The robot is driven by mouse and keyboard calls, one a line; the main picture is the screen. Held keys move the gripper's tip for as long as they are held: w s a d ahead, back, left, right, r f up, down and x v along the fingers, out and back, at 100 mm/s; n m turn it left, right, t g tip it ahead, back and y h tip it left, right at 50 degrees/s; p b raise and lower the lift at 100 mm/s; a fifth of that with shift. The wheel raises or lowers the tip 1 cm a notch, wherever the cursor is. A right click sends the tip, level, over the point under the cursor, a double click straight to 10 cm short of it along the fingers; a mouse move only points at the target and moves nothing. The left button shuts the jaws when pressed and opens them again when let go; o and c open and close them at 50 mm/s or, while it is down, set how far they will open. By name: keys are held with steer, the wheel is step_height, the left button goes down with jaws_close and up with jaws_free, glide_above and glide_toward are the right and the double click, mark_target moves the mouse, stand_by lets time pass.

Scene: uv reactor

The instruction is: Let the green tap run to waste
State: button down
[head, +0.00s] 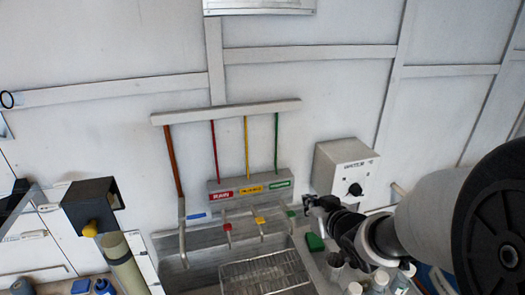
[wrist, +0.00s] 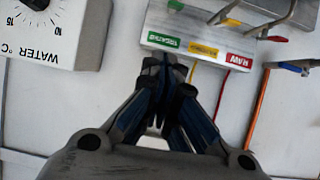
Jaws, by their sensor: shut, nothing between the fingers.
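The green tap (head: 292,213) is the rightmost of the coloured taps over the sink, below a green label (head: 280,184) on the grey manifold; its lettering is too small to read. In the wrist view, which is upside down, the green handle (wrist: 175,5) is at the top edge and the green label (wrist: 163,40) lies just beyond my fingertips. My gripper (head: 307,201) is shut and empty, just right of the green tap. In the wrist view its fingertips (wrist: 165,62) are together at the manifold's edge. Whether they touch anything, or water flows, I cannot tell.
The sink (head: 188,275) holds a wire rack (head: 262,274). Red (head: 227,228) and yellow (head: 260,221) taps stand left of the green one. A white WATER °C box (head: 345,168) with a black knob is to the right. Bottles and a green block (head: 315,242) crowd the right counter.

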steer(key=shift+w+a, duration=0.25)
steer(key=shift+a, duration=0.05)
steer(key=shift+f, duration=0.1)
steer(key=b, duration=0.2)
glide_above(293, 216)
steer(key=w, duration=0.1)
steer(key=f, duration=0.4)
steer(key=shift+a+f, duration=0.2)
steer(key=shift+f, duration=0.1)
steer(key=f, duration=0.1)
steer(key=f+b, duration=0.1)
steer(key=shift+s+d+f, duration=0.1)
steer(key=shift+s+f, duration=0.2)
steer(key=shift+s, duration=0.05)
steer(key=shift+s+f+b, duration=0.15)
steer(key=shift+f+b, duration=0.15)
steer(key=shift+f, duration=0.2)
